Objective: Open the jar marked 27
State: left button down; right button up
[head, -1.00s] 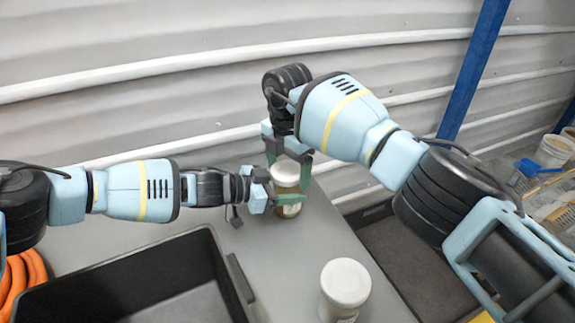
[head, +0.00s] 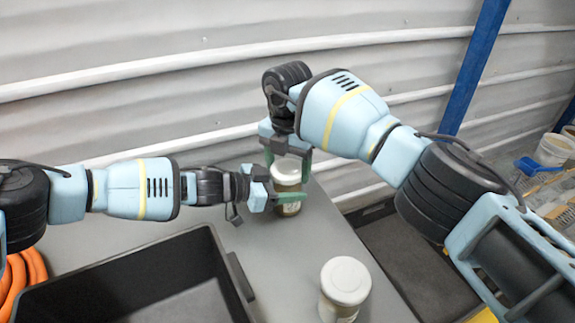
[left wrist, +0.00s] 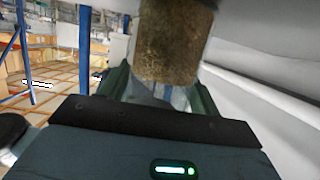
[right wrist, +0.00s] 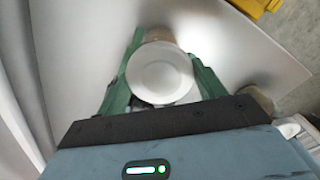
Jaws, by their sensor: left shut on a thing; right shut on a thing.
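A jar with a white lid and brown contents (head: 289,186) stands upright near the far edge of the grey table. Its label is too small to read. My left gripper (head: 283,198) is shut around the jar's body from the left; the brown body (left wrist: 174,45) also shows between its fingers in the left wrist view. My right gripper (head: 288,164) reaches down from above and is shut on the white lid (right wrist: 160,73), which sits on the jar. A second white-lidded jar (head: 346,281) stands apart at the front right; its marking cannot be read.
A black open tray (head: 120,262) takes up the front left of the table (head: 285,255). An orange hose (head: 24,282) lies beside it at far left. A corrugated wall runs close behind. The table between tray and second jar is clear.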

jog(key=o, duration=1.1)
jog(key=shift+r, duration=0.1)
jog(key=shift+r, duration=2.6)
jog(key=c, duration=0.3)
notch_tip(320, 180, up, 3)
jog(key=shift+f+n, duration=0.15)
jog(key=shift+n, duration=0.45)
jog(key=shift+f, duration=4.05)
